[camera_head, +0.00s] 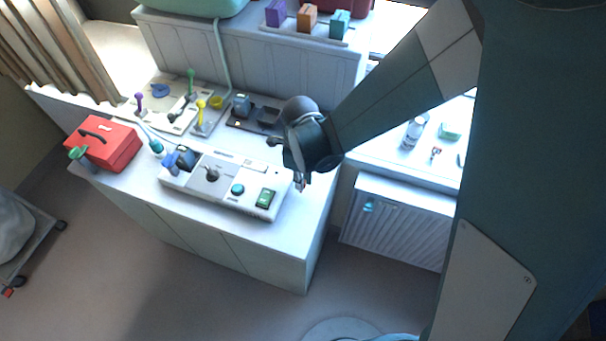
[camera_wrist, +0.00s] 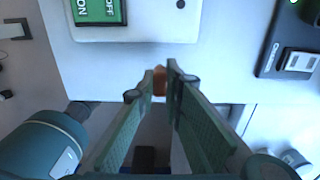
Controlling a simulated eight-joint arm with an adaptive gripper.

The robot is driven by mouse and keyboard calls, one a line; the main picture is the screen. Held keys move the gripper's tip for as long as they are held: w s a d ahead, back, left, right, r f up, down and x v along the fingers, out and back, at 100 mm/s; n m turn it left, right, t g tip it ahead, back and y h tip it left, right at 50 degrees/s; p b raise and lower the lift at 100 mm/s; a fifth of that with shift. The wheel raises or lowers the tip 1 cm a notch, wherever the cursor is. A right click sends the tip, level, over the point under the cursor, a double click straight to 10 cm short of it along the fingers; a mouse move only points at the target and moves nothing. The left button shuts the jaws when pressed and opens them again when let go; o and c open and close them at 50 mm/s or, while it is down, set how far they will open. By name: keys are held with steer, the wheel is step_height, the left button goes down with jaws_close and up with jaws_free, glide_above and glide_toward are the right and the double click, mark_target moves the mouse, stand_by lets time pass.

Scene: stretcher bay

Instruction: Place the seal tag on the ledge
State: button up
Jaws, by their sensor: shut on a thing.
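My gripper (camera_head: 300,183) is over the right front end of the white counter, just right of the control panel. In the wrist view its two green fingers close together at their tips (camera_wrist: 163,82). A small orange piece (camera_wrist: 159,84), which looks like the seal tag, shows between the tips; most of it is hidden by the fingers. A pale ledge (camera_head: 385,152) runs right of the counter, above a radiator. I cannot tell for sure that this is the ledge named in the task.
The control panel (camera_head: 222,187) has a green switch (camera_wrist: 98,10). A bottle (camera_head: 414,131), a green block (camera_head: 449,131) and a small red item (camera_head: 436,153) stand on the pale ledge. A red toolbox (camera_head: 103,143) is at left. Coloured blocks (camera_head: 307,18) stand at the back.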

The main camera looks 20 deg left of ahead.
steer(key=shift+f, duration=0.6)
steer(key=shift+f, duration=0.15)
steer(key=o, duration=0.7)
steer(key=shift+r, duration=0.25)
steer(key=shift+r, duration=5.9)
